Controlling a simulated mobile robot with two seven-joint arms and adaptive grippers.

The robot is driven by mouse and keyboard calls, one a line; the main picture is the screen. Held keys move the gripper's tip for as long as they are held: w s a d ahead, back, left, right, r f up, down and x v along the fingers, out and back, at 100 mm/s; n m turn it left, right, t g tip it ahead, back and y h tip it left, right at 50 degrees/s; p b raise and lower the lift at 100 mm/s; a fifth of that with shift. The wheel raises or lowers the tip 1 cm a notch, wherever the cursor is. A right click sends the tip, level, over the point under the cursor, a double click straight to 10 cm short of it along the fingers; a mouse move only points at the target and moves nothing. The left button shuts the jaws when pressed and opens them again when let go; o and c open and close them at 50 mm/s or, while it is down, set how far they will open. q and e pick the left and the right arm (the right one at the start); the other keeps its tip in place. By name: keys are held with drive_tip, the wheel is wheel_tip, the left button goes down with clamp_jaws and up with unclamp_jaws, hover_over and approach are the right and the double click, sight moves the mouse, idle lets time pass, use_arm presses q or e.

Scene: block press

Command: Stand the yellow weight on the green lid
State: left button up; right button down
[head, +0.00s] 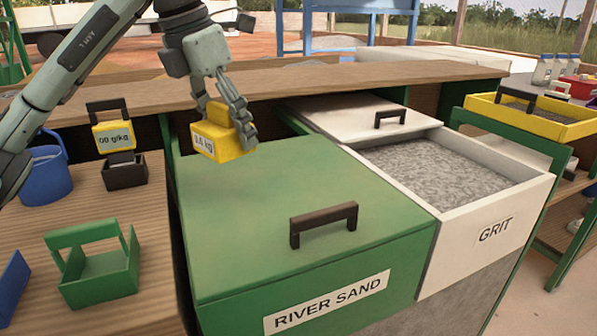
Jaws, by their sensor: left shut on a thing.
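The yellow weight (224,141), with a white kg label on its front, is in my left gripper (228,113). The fingers are shut around its upper part. The weight is at the back left corner of the green lid (250,204), roughly upright. I cannot tell whether its base touches the lid or hangs just above it. The lid is closed on the bin labelled RIVER SAND and has a dark handle (323,222) near its front. The rest of the lid is bare. My right gripper is not in view.
Right of the lid is an open white GRIT bin (485,213) with its lid (350,118) slid back. A wooden ledge (300,82) runs behind. On the left bench are a green caddy (98,270), a blue bucket (46,175) and a yellow hanging scale (114,138).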

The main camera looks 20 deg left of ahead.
use_arm(q)
drive_tip(key=shift+w+d+f, duration=0.1)
drive_tip(key=shift+w+d, duration=0.05)
drive_tip(key=shift+w, duration=0.35)
drive_tip(key=w+d+f, duration=0.1)
drive_tip(key=w+f, duration=0.1)
drive_tip(key=w, duration=0.1)
drive_tip(key=w+f, duration=0.2)
drive_tip(key=w, duration=0.1)
drive_tip(key=w+d+f, duration=0.1)
drive_tip(key=w+f, duration=0.1)
drive_tip(key=w, duration=0.2)
drive_tip(key=shift+w+d+f+p, duration=0.1)
drive_tip(key=shift+d+p, duration=0.2)
drive_tip(key=shift+d, duration=0.05)
drive_tip(key=shift+w+f, duration=0.2)
drive_tip(key=shift+w, duration=0.05)
drive_tip(key=shift+f, duration=0.45)
wheel_tip(320, 180, down, 2)
drive_tip(key=shift+f, duration=0.6)
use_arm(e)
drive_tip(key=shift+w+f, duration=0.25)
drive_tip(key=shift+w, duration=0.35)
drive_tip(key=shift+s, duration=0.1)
